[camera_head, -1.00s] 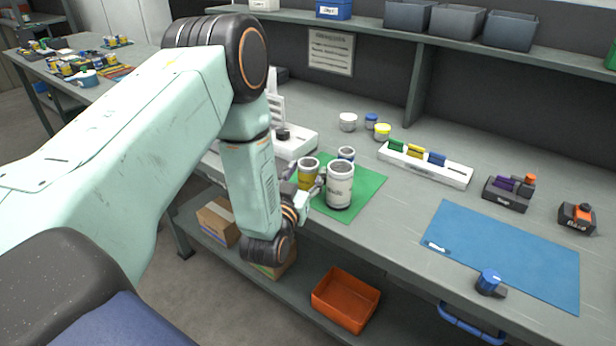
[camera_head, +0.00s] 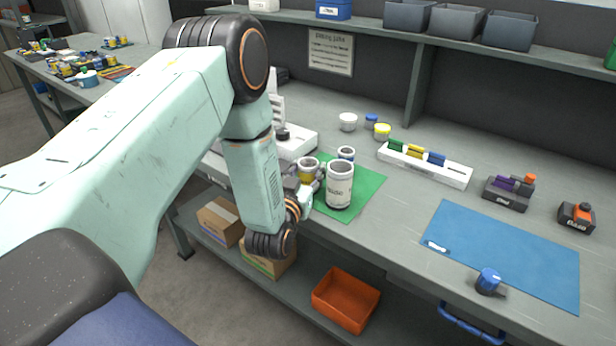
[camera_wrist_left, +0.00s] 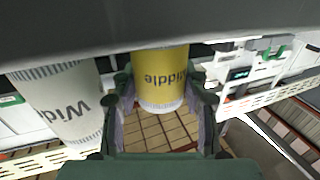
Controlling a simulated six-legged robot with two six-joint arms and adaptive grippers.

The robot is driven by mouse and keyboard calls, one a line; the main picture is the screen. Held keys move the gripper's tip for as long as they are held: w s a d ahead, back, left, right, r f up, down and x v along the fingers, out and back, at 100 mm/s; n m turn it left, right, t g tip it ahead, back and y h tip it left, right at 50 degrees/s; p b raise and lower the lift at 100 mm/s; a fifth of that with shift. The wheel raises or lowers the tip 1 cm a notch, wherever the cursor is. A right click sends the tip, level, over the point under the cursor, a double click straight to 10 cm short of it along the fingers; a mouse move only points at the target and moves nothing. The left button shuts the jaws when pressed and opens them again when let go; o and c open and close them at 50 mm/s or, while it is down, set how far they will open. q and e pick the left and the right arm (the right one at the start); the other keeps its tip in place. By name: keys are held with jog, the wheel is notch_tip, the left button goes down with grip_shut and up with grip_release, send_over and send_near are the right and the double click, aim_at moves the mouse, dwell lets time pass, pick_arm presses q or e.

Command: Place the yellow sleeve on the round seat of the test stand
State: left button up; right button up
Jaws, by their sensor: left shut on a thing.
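The yellow sleeve (camera_head: 308,175) has a pale rim and stands upright at the left edge of the green mat. In the left wrist view the sleeve (camera_wrist_left: 161,72) sits between the two fingers. My left gripper (camera_head: 301,186) is shut on it, coming from the near side; the fingers are partly hidden in the head view. I cannot tell whether the sleeve touches the bench. The white test stand (camera_head: 299,147) is just behind and to the left, with a dark round seat (camera_head: 282,134) on it, partly hidden by my arm. My right gripper is not in view.
A white rack (camera_head: 425,168) and small lidded jars (camera_head: 348,122) lie farther right and back. The blue mat (camera_head: 520,250) is mostly clear.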

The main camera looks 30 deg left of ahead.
pick_arm(q)
grip_shut()
jog(key=shift+r, duration=0.3)
notch_tip(320, 180, up, 9)
jog(key=p, duration=0.2)
jog(key=shift+r, duration=0.2)
